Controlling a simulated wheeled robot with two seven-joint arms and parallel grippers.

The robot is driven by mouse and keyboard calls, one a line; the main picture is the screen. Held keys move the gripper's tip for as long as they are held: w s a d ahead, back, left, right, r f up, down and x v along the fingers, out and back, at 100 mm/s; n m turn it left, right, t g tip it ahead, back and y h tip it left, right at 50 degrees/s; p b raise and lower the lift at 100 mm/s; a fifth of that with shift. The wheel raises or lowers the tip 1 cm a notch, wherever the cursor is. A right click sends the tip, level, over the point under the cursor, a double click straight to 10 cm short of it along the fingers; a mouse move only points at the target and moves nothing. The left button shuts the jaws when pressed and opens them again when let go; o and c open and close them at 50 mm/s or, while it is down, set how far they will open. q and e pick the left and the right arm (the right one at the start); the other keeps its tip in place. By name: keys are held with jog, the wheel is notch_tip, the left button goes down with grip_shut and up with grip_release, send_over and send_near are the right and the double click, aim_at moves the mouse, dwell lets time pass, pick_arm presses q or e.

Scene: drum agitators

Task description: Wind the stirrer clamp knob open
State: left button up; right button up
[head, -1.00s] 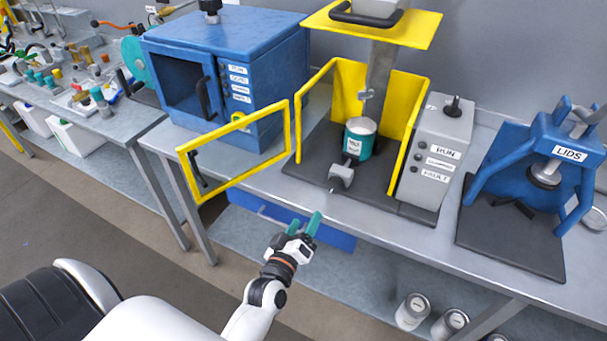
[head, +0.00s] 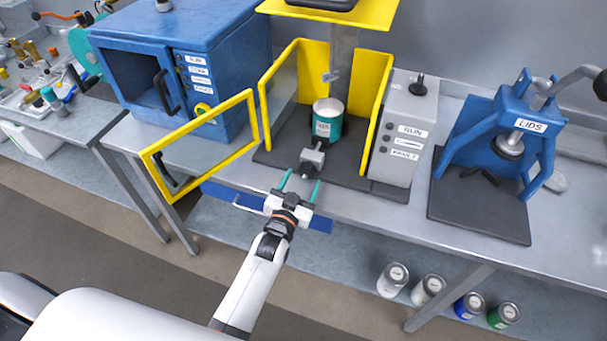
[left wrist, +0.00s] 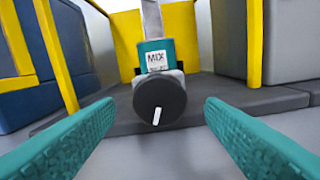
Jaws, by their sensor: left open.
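The clamp knob (left wrist: 160,100) is a dark round disc with a white mark near its lower edge. It sits at the front of the grey clamp block (head: 312,158), before the teal can (head: 327,122) labelled MIX in the left wrist view (left wrist: 155,58). The can stands inside the yellow-framed stirrer (head: 262,110). My left gripper (head: 299,188) is open, with its teal fingers pointing at the knob from the front. In the left wrist view the knob lies between and beyond the fingertips (left wrist: 158,105), apart from both. My right gripper is not in view.
The stirrer's yellow door (head: 200,142) swings open to the left, near my left arm. A grey control box (head: 405,135) stands right of the stirrer. A blue LIDS press (head: 505,135) is further right, and a blue cabinet (head: 190,50) is at left.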

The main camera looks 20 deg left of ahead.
pick_arm(q)
jog(key=shift+w, duration=1.1)
jog(key=c, duration=1)
jog(key=n, duration=0.4)
jog(key=o, duration=1)
